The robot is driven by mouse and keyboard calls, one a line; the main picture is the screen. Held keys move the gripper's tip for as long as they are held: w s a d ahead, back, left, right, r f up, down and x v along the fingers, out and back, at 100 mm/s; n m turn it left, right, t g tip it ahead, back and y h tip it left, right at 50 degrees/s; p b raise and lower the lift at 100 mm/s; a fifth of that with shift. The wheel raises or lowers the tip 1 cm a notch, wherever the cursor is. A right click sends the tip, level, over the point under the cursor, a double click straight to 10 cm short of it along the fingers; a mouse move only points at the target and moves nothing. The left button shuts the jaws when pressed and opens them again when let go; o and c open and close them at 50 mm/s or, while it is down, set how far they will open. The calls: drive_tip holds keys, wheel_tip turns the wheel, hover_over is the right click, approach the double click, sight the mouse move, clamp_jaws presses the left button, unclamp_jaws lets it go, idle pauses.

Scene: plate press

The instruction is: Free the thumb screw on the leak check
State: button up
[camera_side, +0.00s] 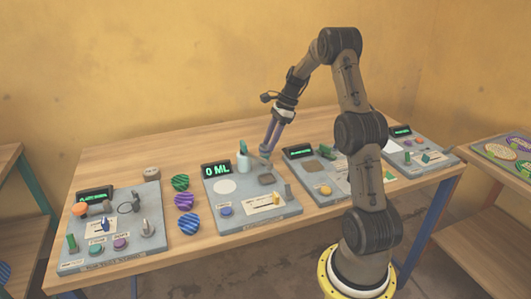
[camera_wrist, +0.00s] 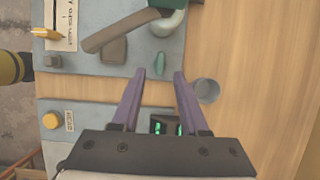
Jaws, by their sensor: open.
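My gripper (camera_side: 268,151) hangs over the work table, with its purple fingers pointing down near the right side of the grey panel with the "0 ML" display (camera_side: 216,169). In the wrist view my gripper (camera_wrist: 159,75) is open, and nothing is between its fingertips. The fingers straddle the gap between two panels. The panel labels are too small to read, so I cannot tell which one is the leak check. No thumb screw can be made out for certain. A small grey knob (camera_wrist: 52,62) sits at a panel corner in the wrist view.
The wrist view shows a grey-brown lever (camera_wrist: 115,32), a grey cup (camera_wrist: 207,90) right of my fingers and a yellow button (camera_wrist: 50,121). Another panel (camera_side: 418,155) stands at the right. Bare table lies behind the panels.

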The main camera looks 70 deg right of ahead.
sight(265, 155)
drive_tip(key=shift+x, duration=2.35)
clamp_jaws()
